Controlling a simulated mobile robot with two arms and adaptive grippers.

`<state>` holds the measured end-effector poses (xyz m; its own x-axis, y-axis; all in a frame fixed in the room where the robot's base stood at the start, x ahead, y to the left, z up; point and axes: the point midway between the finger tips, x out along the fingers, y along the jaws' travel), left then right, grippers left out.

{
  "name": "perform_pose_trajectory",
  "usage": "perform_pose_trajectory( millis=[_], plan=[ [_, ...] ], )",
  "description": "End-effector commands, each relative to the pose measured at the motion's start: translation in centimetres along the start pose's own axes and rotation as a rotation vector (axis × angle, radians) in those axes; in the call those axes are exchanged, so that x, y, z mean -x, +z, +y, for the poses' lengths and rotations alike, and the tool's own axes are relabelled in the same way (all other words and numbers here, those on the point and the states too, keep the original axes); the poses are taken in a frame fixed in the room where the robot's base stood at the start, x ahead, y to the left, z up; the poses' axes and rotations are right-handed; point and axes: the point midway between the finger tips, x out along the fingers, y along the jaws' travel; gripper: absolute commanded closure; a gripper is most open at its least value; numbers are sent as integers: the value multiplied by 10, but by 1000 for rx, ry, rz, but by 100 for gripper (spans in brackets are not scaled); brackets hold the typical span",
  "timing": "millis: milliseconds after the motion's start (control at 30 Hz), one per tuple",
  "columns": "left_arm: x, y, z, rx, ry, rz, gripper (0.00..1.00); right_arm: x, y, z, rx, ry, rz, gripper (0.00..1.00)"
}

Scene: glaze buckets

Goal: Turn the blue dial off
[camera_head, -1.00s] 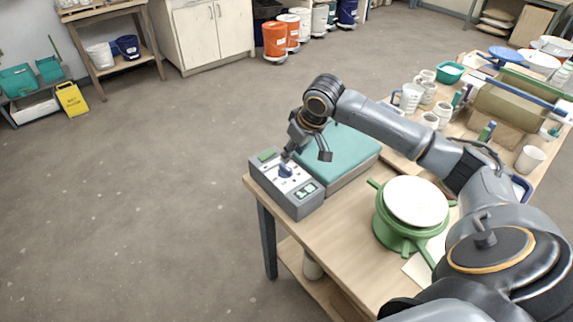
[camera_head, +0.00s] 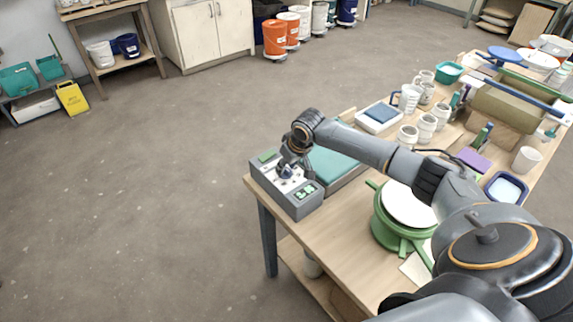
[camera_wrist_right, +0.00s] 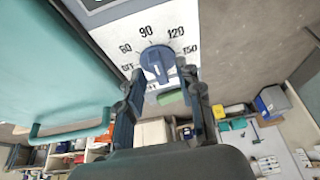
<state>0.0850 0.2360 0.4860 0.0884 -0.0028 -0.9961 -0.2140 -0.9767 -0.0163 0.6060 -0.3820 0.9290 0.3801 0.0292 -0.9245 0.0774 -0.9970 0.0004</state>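The blue dial (camera_wrist_right: 157,62) sits on a white panel marked OFF, 60, 90, 120 and 150 in the right wrist view. The exact mark it points to is hard to tell. In the head view the dial (camera_head: 287,172) is partly hidden by my right gripper, on the grey control box (camera_head: 303,206) at the table's near-left corner. My right gripper (camera_wrist_right: 161,73) is open, with its two fingertips on either side of the dial. I cannot tell whether they touch it. In the head view my right gripper (camera_head: 291,163) is right at the panel. My left gripper is not in view.
A teal-topped slab (camera_head: 335,165) adjoins the control box. White mugs (camera_head: 427,125) and tools crowd the table farther back. The floor to the left is open.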

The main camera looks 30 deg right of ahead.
Motion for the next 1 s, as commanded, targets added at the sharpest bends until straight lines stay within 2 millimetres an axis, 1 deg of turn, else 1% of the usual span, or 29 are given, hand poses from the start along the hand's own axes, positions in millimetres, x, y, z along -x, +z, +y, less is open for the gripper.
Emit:
perform_pose_trajectory(
  millis=[100, 333, 367, 400, 467, 500, 533, 867, 1000],
  plan=[
    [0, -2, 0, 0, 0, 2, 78, -4, 0, 0, 1, 1, 1, 64],
    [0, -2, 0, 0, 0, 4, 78, -4, 0, 0, 1, 0, 1, 64],
    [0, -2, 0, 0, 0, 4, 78, -4, 0, 0, 1, 0, 1, 70],
    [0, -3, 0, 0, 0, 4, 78, -4, 0, 0, 1, 0, 1, 78],
    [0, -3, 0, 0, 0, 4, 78, -4, 0, 0, 1, 0, 1, 91],
    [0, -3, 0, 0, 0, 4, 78, -4, 0, 0, 1, 0, 1, 99],
    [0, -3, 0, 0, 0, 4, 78, -4, 0, 0, 1, 0, 1, 100],
    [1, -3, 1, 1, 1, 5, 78, -4, 0, 0, 16, -7, 1, 100],
    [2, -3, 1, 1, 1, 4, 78, -4, 0, 1, 60, -26, 1, 100]
  ],
)
